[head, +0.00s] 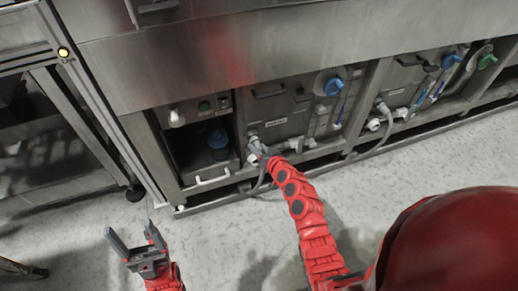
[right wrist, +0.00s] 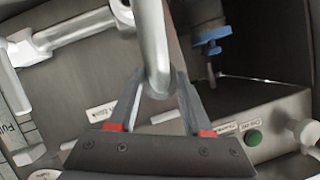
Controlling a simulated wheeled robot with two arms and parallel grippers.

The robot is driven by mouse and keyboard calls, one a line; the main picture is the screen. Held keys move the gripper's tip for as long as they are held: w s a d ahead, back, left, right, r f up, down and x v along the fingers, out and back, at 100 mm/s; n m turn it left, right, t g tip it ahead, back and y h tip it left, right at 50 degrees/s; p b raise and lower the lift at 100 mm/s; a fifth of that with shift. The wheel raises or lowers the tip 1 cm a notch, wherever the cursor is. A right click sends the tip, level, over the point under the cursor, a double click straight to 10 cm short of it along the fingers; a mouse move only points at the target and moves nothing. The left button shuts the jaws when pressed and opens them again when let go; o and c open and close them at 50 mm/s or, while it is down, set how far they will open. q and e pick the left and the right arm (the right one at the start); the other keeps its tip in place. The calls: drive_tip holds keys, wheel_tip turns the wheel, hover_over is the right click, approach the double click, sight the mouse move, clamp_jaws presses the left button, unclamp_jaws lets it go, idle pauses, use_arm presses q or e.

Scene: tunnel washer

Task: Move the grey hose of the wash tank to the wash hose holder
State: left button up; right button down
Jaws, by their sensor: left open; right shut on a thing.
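My right gripper (head: 262,152) reaches the front of the tank panel with the small white label, in the middle of the head view. My left gripper (head: 140,250) is open and empty above the floor at the lower left. I cannot make out which fitting is the wash hose holder.
White pipes (head: 300,145) and a blue valve knob (head: 333,86) are to the right. Another grey hose (head: 385,133) hangs further right. The floor in front is clear.

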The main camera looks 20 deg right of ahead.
drive_tip(key=shift+c, duration=1.3)
unclamp_jaws()
drive_tip(key=p+v, duration=0.3)
drive_tip(key=v, duration=1.4)
drive_tip(key=shift+s, duration=0.25)
